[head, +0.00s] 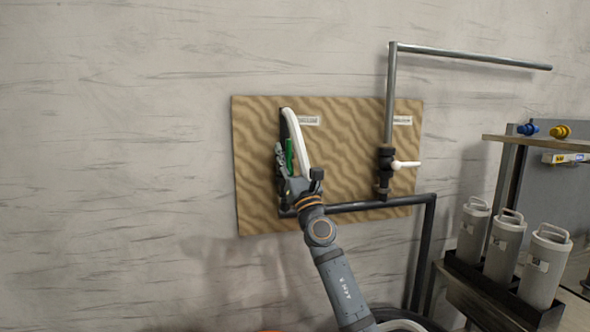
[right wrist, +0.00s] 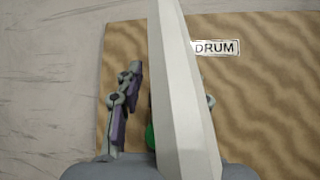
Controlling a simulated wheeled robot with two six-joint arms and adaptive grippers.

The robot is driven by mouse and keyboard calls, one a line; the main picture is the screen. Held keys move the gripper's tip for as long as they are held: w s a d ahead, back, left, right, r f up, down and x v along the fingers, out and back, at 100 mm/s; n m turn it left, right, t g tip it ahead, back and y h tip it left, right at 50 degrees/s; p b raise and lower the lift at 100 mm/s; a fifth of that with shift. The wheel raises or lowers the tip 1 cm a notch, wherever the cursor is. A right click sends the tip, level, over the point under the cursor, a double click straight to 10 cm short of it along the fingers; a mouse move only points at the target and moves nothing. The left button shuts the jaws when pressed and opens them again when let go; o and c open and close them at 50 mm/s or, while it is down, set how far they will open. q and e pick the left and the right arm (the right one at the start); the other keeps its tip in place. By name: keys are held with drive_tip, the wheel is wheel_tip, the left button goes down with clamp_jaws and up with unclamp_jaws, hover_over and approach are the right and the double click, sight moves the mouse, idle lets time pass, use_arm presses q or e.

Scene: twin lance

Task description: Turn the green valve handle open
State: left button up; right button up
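The green valve handle (head: 289,157) is a slim upright bar on the left side of the tan wavy board (head: 345,150). My right gripper (head: 288,160) is at the handle, with its fingers pointing toward the board. In the right wrist view, the fingers stand apart, and a small part of the green handle (right wrist: 150,138) shows between them. A pale bar crosses that view, hiding most of the handle and much of the right finger. I cannot tell whether either finger touches the handle. My left gripper is in neither view.
A white-handled valve (head: 403,164) sits on the grey pipe (head: 390,95) to the right. A black pipe (head: 370,206) runs along the board's lower edge. Grey canisters (head: 504,245) stand on a rack at the right. The wall left of the board is clear.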

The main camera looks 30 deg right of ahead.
drive_tip(key=v, duration=1)
drive_tip(key=shift+s+f, duration=0.2)
drive_tip(key=shift+s, duration=0.05)
drive_tip(key=shift+f, duration=0.1)
